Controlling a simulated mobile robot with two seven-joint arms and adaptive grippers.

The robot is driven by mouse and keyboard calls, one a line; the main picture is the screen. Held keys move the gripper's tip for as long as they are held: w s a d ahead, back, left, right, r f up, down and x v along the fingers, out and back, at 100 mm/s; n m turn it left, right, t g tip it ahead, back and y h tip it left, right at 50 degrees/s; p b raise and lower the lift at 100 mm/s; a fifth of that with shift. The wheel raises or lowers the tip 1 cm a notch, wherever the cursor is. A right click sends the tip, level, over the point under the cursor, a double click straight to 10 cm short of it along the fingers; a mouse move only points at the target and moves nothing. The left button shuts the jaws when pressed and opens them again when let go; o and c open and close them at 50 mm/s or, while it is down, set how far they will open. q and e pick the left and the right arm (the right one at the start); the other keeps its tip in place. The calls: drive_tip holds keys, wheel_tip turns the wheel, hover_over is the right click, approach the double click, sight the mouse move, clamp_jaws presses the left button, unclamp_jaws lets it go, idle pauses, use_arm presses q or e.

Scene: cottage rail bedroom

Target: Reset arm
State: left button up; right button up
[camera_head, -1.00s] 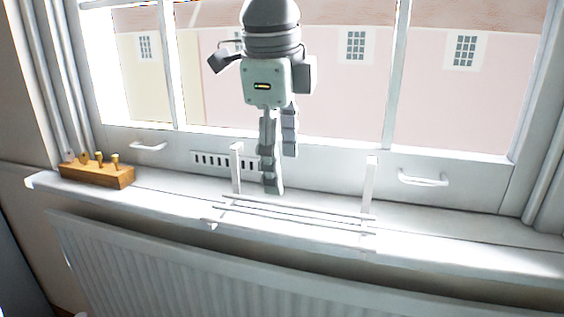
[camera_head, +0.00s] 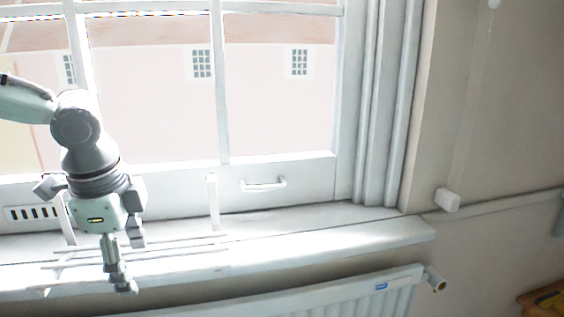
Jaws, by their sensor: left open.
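My left arm comes in from the left edge of the head view. Its gripper (camera_head: 130,265) points down in front of the window, over the white rail rack (camera_head: 212,205) on the sill. The gripper's two dark fingers are apart, with nothing seen between them. I cannot tell whether a finger touches the rack. My right gripper is out of view.
The white window sill (camera_head: 380,235) is bare to the right of the rack. A window handle (camera_head: 263,185) is behind it. A white radiator (camera_head: 300,300) stands below the sill. A wooden piece (camera_head: 545,300) shows at the bottom right corner. A beige wall fills the right.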

use_arm(q)
drive_tip(key=shift+s+d+r, duration=0.15)
drive_tip(key=shift+s+r, duration=0.25)
drive_tip(key=shift+s, duration=0.15)
drive_tip(key=shift+s+d+r, duration=0.15)
drive_tip(key=shift+s+r, duration=0.25)
drive_tip(key=shift+s, duration=0.1)
